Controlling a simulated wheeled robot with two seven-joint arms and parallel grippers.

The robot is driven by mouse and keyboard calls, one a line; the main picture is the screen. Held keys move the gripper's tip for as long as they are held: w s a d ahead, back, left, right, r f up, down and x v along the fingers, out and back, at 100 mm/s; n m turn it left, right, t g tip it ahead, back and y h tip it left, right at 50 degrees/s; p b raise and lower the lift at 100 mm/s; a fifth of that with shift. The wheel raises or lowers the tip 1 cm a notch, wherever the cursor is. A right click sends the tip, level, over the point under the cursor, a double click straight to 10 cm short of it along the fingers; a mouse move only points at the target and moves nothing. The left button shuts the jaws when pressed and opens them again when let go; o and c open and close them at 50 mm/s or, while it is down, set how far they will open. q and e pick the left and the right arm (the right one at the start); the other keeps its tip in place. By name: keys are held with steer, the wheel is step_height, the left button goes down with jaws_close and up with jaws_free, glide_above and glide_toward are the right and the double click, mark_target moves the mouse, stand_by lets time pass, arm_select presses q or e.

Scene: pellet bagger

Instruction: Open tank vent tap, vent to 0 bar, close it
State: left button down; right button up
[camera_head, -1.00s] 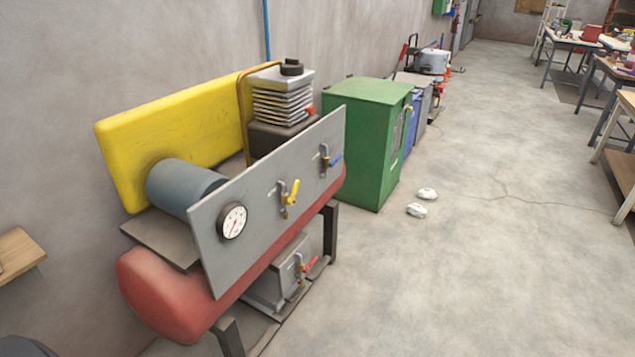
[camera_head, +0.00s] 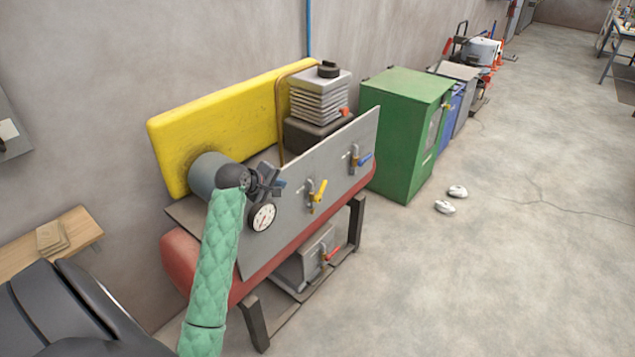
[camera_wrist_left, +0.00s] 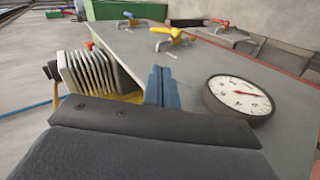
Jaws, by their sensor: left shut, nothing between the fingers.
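A grey panel (camera_head: 335,160) on a red tank (camera_head: 180,255) carries a round pressure gauge (camera_head: 263,217), a yellow-handled tap (camera_head: 318,191) and a blue-handled tap (camera_head: 361,158). A red-handled tap (camera_head: 328,254) sits lower, below the tank. In the left wrist view the gauge (camera_wrist_left: 240,98) is close at right, with a yellow tap (camera_wrist_left: 170,34), a blue tap (camera_wrist_left: 128,20) and a red tap (camera_wrist_left: 221,23) farther off. My left gripper (camera_head: 281,187) is shut and empty near the panel's top edge by the gauge, apart from the taps. Which tap is the vent is not marked. My right gripper is out of view.
A grey motor (camera_head: 206,172), finned compressor head (camera_head: 320,98) and yellow guard (camera_head: 230,120) stand behind the panel. A green cabinet (camera_head: 405,135) is to the right.

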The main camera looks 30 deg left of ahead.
arm_select(q)
steer(key=n, duration=0.2)
steer(key=p, duration=0.5)
glide_toward(321, 187)
steer(key=p+x, duration=0.2)
steer(key=x, duration=0.4)
steer(key=shift+w+r+p, duration=0.1)
steer(key=shift+p, duration=0.2)
steer(key=shift+w+f, duration=0.3)
steer(key=shift+f, duration=0.05)
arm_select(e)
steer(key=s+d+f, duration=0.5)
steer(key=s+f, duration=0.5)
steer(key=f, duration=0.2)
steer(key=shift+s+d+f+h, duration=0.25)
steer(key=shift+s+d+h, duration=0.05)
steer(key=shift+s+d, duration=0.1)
